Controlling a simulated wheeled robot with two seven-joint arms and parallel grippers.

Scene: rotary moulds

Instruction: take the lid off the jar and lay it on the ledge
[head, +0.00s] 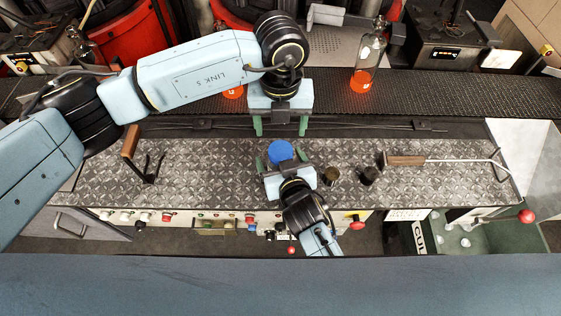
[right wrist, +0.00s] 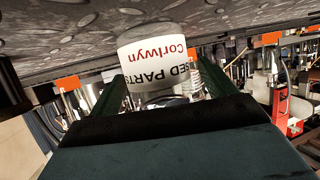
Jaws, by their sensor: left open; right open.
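The jar's round blue lid (head: 281,152) shows from above in the head view, and it hides most of the jar there. In the right wrist view the white jar (right wrist: 155,55) with red and black lettering appears upside down, between the green fingers. My right gripper (head: 283,161) is open, with a finger on either side of the jar; contact cannot be told. My left gripper (head: 280,132) is open and empty, just behind the lid in the picture, fingers pointing down. The patterned metal ledge (head: 225,180) runs under the jar.
Two small dark cups (head: 330,175) (head: 368,175) stand right of the jar. A wooden-handled rod (head: 405,160) lies farther right; a wooden-handled tool (head: 131,142) is at the left. A dark belt (head: 440,95) with a glass bottle (head: 369,55) runs behind. Bare ledge shows left of the jar.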

